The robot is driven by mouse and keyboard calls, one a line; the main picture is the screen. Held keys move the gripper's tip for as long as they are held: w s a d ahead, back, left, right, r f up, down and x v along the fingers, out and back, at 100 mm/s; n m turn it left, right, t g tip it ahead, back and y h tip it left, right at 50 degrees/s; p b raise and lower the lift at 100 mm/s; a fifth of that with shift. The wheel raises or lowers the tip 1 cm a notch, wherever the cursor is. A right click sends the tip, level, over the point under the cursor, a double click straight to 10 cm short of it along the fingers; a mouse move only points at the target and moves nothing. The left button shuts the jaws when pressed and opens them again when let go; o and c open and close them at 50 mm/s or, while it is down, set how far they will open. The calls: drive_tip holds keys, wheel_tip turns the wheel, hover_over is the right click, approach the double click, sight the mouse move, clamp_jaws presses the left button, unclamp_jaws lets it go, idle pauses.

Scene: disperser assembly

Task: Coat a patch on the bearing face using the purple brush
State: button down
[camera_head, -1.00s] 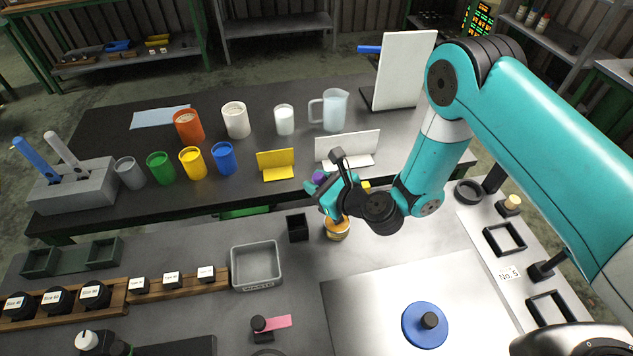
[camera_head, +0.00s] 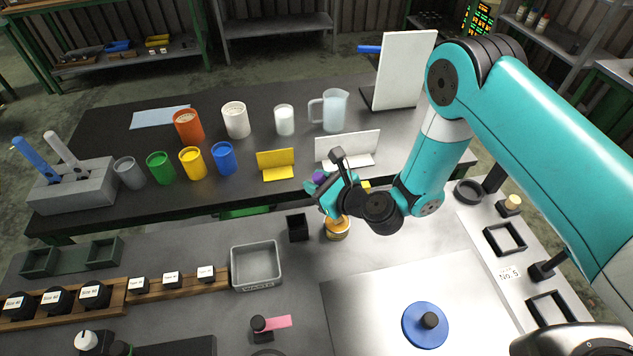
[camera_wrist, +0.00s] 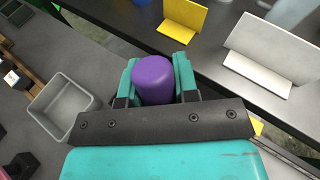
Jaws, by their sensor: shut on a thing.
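My gripper (camera_head: 326,192) is shut on the purple brush (camera_wrist: 153,80); the wrist view shows its rounded purple end between the two teal fingers. In the head view only a bit of the purple brush (camera_head: 319,177) shows. The gripper hangs over the front bench, just above an orange-and-white tin (camera_head: 337,229). The brush's lower end is hidden, so I cannot tell whether it touches the tin. A blue disc (camera_head: 425,325) with a black knob lies on the pale plate (camera_head: 370,300). I cannot tell which surface is the bearing face.
A grey bin (camera_head: 257,264) and a small black box (camera_head: 297,227) stand left of the tin. A yellow angled stand (camera_head: 275,165) and a white angled stand (camera_head: 347,147) are on the back table near my gripper. The pale plate is mostly clear.

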sight(317, 173)
wheel_tip(317, 173, up, 7)
drive_tip(key=p, duration=0.5)
drive_tip(key=shift+p, duration=0.35)
idle(0.6)
